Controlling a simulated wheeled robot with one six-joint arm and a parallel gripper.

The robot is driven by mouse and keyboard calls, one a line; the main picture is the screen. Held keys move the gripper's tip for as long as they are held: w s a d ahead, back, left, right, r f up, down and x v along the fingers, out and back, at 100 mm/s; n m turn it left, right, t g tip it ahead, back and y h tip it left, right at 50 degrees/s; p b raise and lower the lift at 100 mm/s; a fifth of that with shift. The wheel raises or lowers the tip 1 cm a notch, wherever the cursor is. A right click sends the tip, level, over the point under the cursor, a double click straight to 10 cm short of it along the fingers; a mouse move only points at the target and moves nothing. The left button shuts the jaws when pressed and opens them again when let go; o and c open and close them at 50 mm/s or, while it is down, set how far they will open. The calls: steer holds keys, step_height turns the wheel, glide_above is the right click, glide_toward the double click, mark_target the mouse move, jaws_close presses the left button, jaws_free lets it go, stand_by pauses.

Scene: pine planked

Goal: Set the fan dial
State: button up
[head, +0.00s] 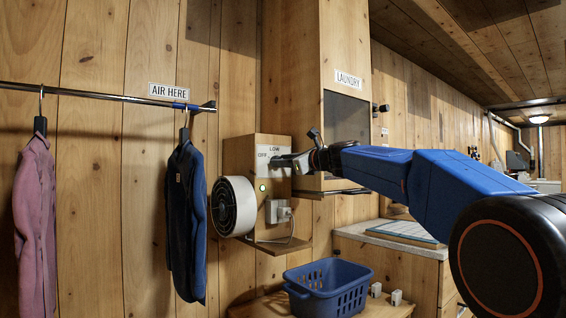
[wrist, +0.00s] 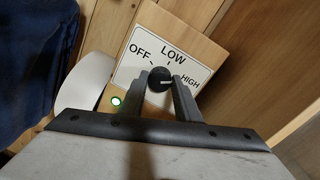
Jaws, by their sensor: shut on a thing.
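The dial (wrist: 157,77) is a dark round knob on a white plate (wrist: 172,52) marked OFF, LOW and HIGH. My gripper (wrist: 160,84) is shut on the dial, one finger on each side. A short pale mark on the knob seems to point right, toward HIGH. In the head view, my gripper (head: 284,162) reaches the plate from the right and hides the dial. The plate is on a wooden box (head: 238,157) on the wall. The white fan (head: 233,207) is on the box's left face. A green light (head: 263,188) glows below the plate.
A dark blue jacket (head: 186,220) hangs from the rail (head: 100,95) just left of the fan. A plug (head: 278,211) with a cord is below the dial. A blue basket (head: 327,287) stands on a wooden surface below. A counter (head: 395,245) is to the right.

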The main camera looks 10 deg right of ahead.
steer(key=n, duration=0.7)
steer(key=n+h, duration=0.1)
steer(key=n, duration=1.4)
steer(key=shift+a+f+h, duration=0.15)
steer(key=shift+f+h, duration=0.15)
steer(key=shift+h, duration=0.1)
steer(key=shift+n, duration=0.4)
steer(key=o, duration=1.1)
steer(key=shift+s, duration=0.1)
steer(key=v, duration=1.7)
steer(key=shift+s+f, duration=0.15)
